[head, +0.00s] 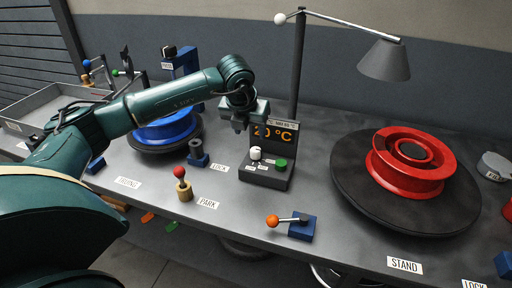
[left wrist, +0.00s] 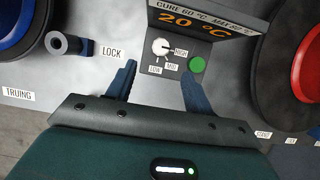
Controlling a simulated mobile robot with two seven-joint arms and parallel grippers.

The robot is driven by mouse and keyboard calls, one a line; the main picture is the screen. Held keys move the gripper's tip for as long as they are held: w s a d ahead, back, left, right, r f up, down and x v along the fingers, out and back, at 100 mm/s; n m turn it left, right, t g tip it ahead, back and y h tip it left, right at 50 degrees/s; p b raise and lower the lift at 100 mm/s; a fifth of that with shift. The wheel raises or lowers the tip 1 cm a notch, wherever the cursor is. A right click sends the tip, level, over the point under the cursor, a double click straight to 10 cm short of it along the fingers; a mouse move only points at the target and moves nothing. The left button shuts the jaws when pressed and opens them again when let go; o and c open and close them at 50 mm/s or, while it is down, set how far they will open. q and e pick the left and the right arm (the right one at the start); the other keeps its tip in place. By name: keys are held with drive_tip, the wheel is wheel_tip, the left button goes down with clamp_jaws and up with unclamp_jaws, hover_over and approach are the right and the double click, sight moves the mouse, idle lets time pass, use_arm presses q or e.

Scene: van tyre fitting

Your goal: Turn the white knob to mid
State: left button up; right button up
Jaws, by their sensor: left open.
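The white knob (head: 255,153) stands on the dark control box (head: 266,176) below an orange 20 °C display (head: 273,132). In the left wrist view the knob (left wrist: 160,46) has LOW, MID and HIGH labels around its lower and right sides. Which label it points to is too small to tell surely. A green button (left wrist: 197,64) sits to its lower right. My left gripper (head: 240,124) is above the box, apart from the knob. In the left wrist view its fingers (left wrist: 158,82) are spread and empty, with the knob beyond the gap. My right gripper does not show.
A lamp post (head: 298,65) rises just behind the box. A red wheel (head: 410,165) lies on a dark turntable at right, a blue wheel (head: 165,127) at left.

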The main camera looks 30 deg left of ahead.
sight(255, 150)
use_arm(q)
drive_tip(key=p+x, duration=0.1)
drive_tip(key=x, duration=0.8)
drive_tip(key=shift+w+d+f, duration=0.1)
drive_tip(key=shift+f, duration=0.2)
drive_tip(key=shift+w+f, duration=0.2)
drive_tip(key=shift+f, duration=0.25)
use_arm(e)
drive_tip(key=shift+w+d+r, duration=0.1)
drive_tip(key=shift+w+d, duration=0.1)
